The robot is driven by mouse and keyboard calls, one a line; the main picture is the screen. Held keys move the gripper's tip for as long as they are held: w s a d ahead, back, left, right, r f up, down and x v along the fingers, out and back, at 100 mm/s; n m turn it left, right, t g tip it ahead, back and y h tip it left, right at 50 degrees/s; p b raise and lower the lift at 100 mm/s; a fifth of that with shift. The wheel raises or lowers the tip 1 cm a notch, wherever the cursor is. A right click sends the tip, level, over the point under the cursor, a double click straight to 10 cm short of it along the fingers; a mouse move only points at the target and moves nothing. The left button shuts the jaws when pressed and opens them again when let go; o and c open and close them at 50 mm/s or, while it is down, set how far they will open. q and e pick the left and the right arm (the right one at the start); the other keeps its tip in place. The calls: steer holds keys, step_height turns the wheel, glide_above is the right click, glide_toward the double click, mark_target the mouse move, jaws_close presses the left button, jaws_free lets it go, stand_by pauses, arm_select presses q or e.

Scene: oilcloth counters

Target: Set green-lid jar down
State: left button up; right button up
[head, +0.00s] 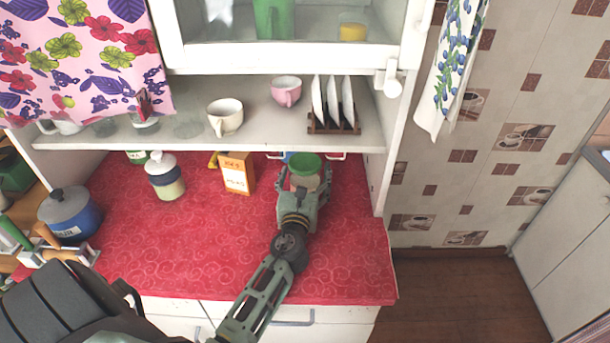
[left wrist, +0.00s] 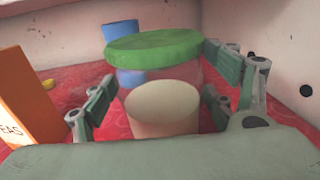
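The green-lid jar (head: 305,163) is upright at the back of the red counter. It has clear walls and pale contents. My left gripper (head: 304,182) reaches it from the front, with one finger on each side. My right gripper is not in view.
An orange box (head: 236,172) and a cream-lidded jar (head: 164,177) stand left of the jar. A blue cup (left wrist: 124,38) is close behind it. A shelf (head: 200,130) with cups and a plate rack (head: 333,125) overhangs the back. The red cloth (head: 180,245) is clear in front.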

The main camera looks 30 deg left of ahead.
arm_select(q)
steer(key=shift+o, duration=0.2)
steer(key=shift+r, duration=0.2)
steer(key=shift+s+d+f, duration=0.15)
steer(key=shift+s+d, duration=0.05)
steer(key=shift+s, duration=0.15)
steer(key=b+v, duration=0.1)
steer(key=v, duration=0.8)
steer(key=shift+s+d+b, duration=0.15)
steer(key=shift+s+b, duration=0.25)
steer(key=shift+v, duration=0.8)
steer(key=shift+w, duration=0.1)
